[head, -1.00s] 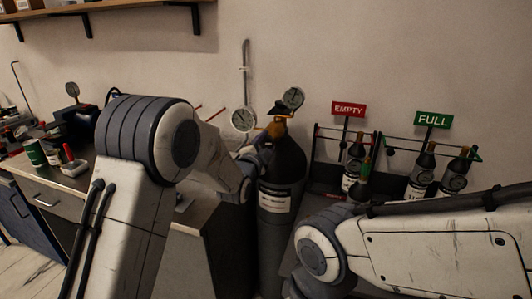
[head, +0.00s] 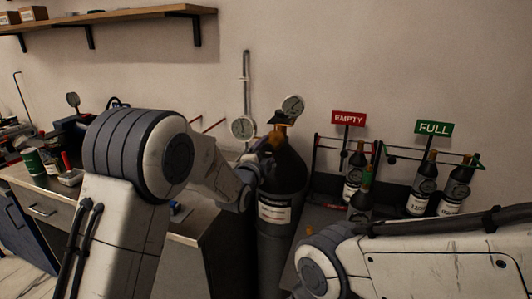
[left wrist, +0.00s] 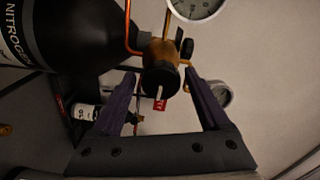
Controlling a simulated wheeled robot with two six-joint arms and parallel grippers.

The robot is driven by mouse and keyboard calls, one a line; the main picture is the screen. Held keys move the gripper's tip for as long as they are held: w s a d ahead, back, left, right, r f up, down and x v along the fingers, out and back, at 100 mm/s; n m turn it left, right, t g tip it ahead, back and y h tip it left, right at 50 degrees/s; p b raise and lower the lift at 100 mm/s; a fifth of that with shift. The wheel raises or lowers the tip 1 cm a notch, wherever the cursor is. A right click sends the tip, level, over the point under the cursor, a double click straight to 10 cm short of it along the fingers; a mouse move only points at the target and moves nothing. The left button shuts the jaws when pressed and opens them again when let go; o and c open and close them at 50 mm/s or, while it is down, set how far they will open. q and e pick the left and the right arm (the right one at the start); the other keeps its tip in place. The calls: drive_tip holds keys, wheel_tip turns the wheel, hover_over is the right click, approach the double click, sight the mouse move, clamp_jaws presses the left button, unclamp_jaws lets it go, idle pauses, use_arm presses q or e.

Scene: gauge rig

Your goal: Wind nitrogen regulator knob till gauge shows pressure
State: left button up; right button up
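The nitrogen cylinder (head: 285,180) stands dark against the wall with a brass regulator (head: 279,124) on top. Its label reads NITROGEN in the left wrist view (left wrist: 18,32). The black regulator knob (left wrist: 160,82) faces the left wrist camera. One round gauge (head: 292,105) sits above the regulator and another gauge (head: 242,128) is to its left; their needles are too small to read. My left gripper (left wrist: 160,78) is open, its two dark fingers on either side of the knob with visible gaps. My right arm shows at lower right, but its gripper is out of view.
Bottle racks with a red EMPTY sign (head: 348,118) and a green FULL sign (head: 434,128) stand right of the cylinder. A workbench (head: 110,198) with tools and a green can (head: 33,160) is at left. A wooden shelf (head: 110,19) hangs above it.

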use_arm(q)
drive_tip(key=shift+s, duration=0.1)
drive_tip(key=b+v, duration=0.2)
drive_tip(key=v, duration=0.8)
drive_tip(key=shift+s+r, duration=0.1)
drive_tip(key=shift+s, duration=0.1)
drive_tip(key=s+d+f+n+g+p, duration=0.2)
drive_tip(key=s+d+n+g+p, duration=0.3)
drive_tip(key=s, duration=0.3)
drive_tip(key=s+a+n+g+y+p, duration=0.2)
drive_tip(key=s+g, duration=0.4)
drive_tip(key=s, duration=0.8)
drive_tip(key=s+a+n+g+y+p, duration=0.2)
drive_tip(key=s+a+n+g+p, duration=0.2)
drive_tip(key=s, duration=1.1)
drive_tip(key=shift+g+y, duration=0.3)
drive_tip(key=shift+g, duration=0.8)
